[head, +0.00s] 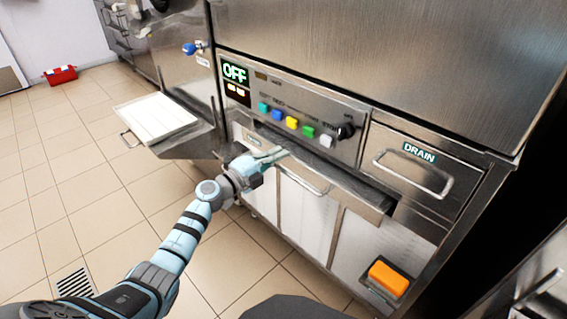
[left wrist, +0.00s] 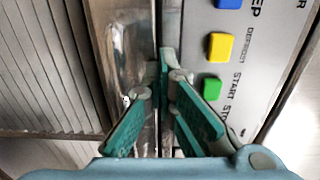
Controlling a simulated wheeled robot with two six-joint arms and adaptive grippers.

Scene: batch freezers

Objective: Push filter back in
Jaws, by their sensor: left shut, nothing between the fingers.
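My left gripper (head: 268,157) is shut and empty, low in front of the freezer's control panel (head: 300,118). Its teal fingers (left wrist: 165,85) show in the left wrist view, with their tips close to a shiny metal strip beside the panel. Below the panel, a long metal ledge or drawer (head: 345,183) stands out from the freezer front, and a curved handle (head: 308,186) shows under it. I cannot tell for sure which part is the filter. The gripper hides part of the ledge's left end, and contact is unclear. My right gripper is not in view.
A drawer marked DRAIN (head: 412,170) with a handle is at the right. A shelf with a white slatted top (head: 156,117) juts out at the left. An orange block (head: 388,279) sits low on the front. The tiled floor (head: 60,190) is open at left.

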